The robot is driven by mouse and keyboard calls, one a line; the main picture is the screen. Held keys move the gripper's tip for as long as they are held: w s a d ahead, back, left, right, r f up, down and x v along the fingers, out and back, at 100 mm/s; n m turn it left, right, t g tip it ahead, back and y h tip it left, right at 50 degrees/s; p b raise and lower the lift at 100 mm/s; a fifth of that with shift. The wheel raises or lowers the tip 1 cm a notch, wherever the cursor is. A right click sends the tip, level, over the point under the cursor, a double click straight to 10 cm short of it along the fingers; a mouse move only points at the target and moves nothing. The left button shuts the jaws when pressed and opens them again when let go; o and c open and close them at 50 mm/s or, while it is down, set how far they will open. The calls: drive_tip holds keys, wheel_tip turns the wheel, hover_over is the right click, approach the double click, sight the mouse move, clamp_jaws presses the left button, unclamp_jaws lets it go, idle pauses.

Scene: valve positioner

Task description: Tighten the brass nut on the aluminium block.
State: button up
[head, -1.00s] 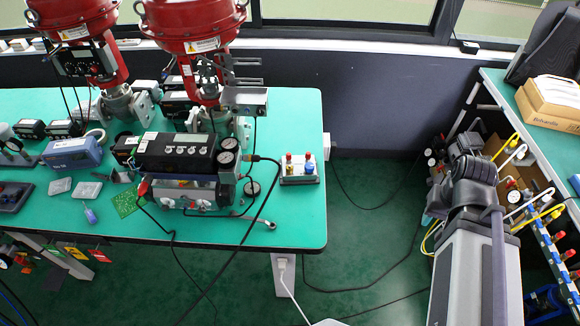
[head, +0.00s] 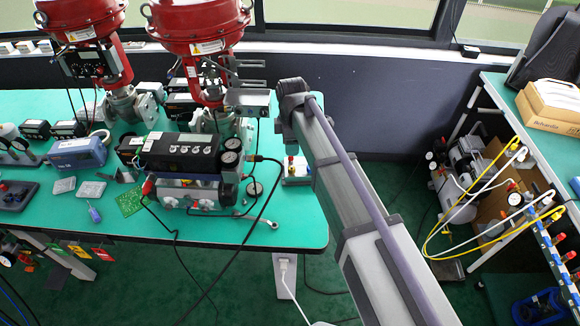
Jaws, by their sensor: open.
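The brass nut cannot be made out clearly at this size. My gripper is not in view; only the links and a dark joint of my arm show, over the right end of the bench.
A black positioner (head: 180,152) with gauges stands left of the block. A black cable (head: 262,205) loops over the bench front. Red valve actuators (head: 200,25) rise behind. A second bench (head: 510,85) with hoses stands at right.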

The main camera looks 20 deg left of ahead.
sight(292, 168)
wheel_tip(292, 168, down, 11)
drive_tip(key=b, duration=1)
drive_tip(key=shift+r, duration=0.25)
drive_tip(key=c, duration=0.9)
